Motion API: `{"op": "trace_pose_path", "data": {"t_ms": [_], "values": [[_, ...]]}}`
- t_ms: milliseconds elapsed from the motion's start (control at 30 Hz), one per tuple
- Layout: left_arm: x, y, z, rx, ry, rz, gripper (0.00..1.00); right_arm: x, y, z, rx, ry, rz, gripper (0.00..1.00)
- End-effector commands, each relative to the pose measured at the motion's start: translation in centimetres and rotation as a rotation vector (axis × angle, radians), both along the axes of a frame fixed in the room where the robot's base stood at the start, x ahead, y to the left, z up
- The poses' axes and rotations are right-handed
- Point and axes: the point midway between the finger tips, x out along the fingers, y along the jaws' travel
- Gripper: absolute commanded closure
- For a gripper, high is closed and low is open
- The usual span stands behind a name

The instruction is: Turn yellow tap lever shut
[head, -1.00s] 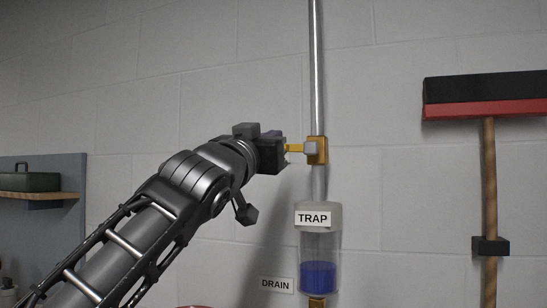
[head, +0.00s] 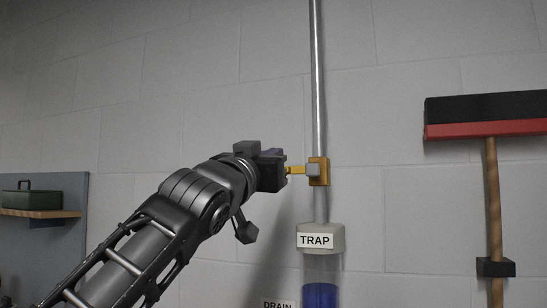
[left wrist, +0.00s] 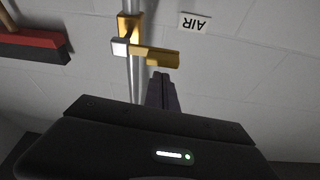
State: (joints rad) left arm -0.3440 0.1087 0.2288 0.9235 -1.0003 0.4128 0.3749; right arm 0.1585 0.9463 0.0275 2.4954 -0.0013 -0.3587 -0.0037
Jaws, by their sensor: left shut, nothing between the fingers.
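The yellow tap lever (head: 295,170) sticks out to the left, roughly level, from a brass tap body (head: 319,172) on a vertical metal pipe (head: 318,80). The lever also shows in the left wrist view (left wrist: 156,55), beside the pipe, with a grey hub at its pivot. My left gripper (head: 281,171) is at the lever's free end in the head view. In the left wrist view its closed fingers (left wrist: 161,82) are just below the lever in the picture, with nothing between them. I cannot tell whether they touch it. My right gripper is not in view.
A trap (head: 321,238) with blue liquid hangs below the tap, with a DRAIN label (head: 278,304) beside it. A red and black broom (head: 487,117) hangs at the right. A shelf (head: 40,213) with a green box is at the far left.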

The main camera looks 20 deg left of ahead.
Motion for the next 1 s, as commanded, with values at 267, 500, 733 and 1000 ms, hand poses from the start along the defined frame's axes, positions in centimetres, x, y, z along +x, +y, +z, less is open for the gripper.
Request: {"op": "trace_pose_path", "data": {"t_ms": [267, 500, 733, 1000], "values": [[-1.6, 0.7, 2.0, -0.001, -0.005, -0.001, 1.0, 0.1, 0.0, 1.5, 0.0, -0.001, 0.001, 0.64], [-6.5, 1.1, 0.4, -0.002, -0.006, -0.001, 1.0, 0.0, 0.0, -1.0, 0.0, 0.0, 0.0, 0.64], [-9.3, 1.2, -0.4, -0.001, -0.003, -0.001, 1.0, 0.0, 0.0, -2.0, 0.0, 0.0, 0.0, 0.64], [-9.8, 1.2, -0.4, -0.001, -0.002, 0.0, 1.0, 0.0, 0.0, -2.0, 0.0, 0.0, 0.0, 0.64]]}}
